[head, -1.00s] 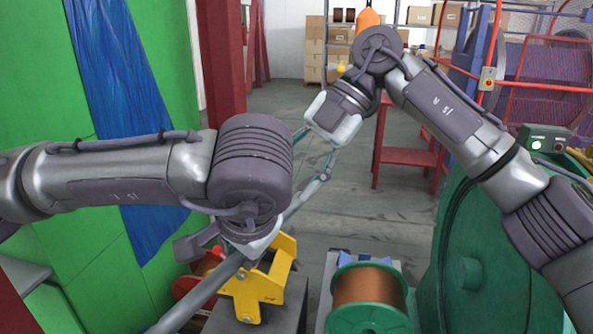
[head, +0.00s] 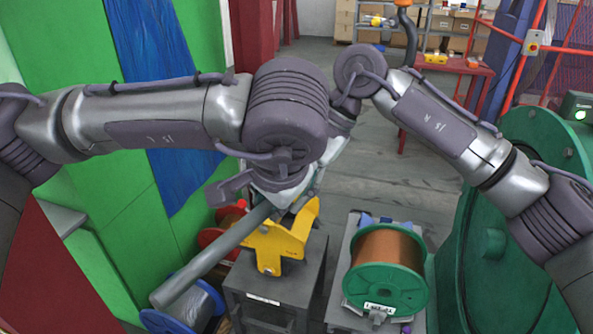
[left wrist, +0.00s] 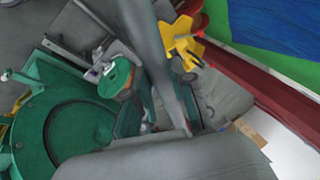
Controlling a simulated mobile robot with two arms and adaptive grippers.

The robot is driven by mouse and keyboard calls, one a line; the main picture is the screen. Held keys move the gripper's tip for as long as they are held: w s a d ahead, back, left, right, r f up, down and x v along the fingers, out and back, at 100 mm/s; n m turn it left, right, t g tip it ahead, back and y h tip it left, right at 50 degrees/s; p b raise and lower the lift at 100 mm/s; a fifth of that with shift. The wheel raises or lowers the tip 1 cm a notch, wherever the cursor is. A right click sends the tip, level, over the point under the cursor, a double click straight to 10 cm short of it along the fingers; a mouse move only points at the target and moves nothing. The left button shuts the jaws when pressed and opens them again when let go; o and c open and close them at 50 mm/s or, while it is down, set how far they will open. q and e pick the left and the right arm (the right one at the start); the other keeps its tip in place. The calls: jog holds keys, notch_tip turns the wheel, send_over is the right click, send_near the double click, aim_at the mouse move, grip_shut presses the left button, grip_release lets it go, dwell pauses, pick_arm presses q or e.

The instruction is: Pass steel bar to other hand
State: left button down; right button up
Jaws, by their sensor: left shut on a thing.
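The grey steel bar (head: 205,262) runs from my left gripper (head: 279,203) down to the lower left, its free end in the air. My left gripper is shut on the bar. In the left wrist view the bar (left wrist: 158,60) crosses from the top edge down to the middle. My right gripper (head: 322,176) is close behind the left one, near the upper end of the bar. The left wrist hides most of it, so its fingers and any contact with the bar cannot be made out.
A yellow bracket (head: 276,240) stands on a grey stand (head: 270,290) just below the bar. A copper spool with green flanges (head: 387,268) is right of it, and a blue-flanged spool (head: 187,310) is below the bar's end. A large green wheel (head: 505,230) stands at right.

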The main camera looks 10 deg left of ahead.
pick_arm(q)
jog(key=shift+r, duration=0.1)
pick_arm(e)
jog(key=shift+f, duration=0.1)
grip_shut()
pick_arm(q)
jog(key=c, duration=0.9)
grip_release()
